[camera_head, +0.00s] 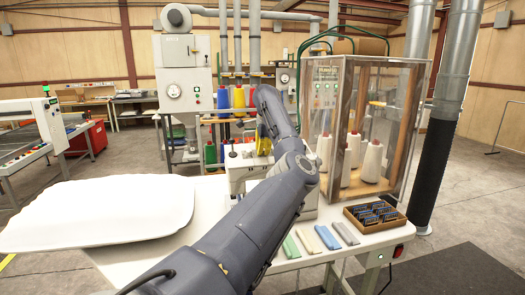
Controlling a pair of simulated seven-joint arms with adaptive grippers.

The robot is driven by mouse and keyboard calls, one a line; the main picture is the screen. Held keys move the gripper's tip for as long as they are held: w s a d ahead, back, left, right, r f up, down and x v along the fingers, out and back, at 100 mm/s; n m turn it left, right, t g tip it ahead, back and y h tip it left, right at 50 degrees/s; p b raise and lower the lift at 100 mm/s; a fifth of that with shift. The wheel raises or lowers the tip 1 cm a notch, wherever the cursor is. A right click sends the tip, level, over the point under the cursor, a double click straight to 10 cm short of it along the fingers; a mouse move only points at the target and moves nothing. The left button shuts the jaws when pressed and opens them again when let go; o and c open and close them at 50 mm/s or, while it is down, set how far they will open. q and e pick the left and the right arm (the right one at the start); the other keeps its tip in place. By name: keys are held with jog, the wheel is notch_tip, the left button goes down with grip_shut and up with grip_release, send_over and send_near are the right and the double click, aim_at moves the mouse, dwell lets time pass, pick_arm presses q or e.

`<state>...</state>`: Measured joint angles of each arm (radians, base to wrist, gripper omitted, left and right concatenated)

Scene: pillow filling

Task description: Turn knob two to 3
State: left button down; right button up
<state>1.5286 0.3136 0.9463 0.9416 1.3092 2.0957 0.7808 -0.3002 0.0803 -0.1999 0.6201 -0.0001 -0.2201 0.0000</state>
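A white machine (238,172) stands on the white table, with small dark knob-like parts (233,153) along its top. I cannot make out numbers or which of them is knob two. My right gripper is not in view.
A big white pillow (100,214) lies on the left. A clear cabinet (325,110) with white thread cones (372,160) stands at the right of the table (300,258). Coloured strips (327,238) and a divided box (375,215) lie in front. Coloured spools (239,98) stand behind the machine.

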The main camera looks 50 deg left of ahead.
aim_at(263, 157)
pick_arm(q)
jog(key=m, duration=0.5)
jog(key=c, duration=0.7)
grip_release()
jog(key=shift+r, duration=0.2)
jog(key=shift+v, duration=2.1)
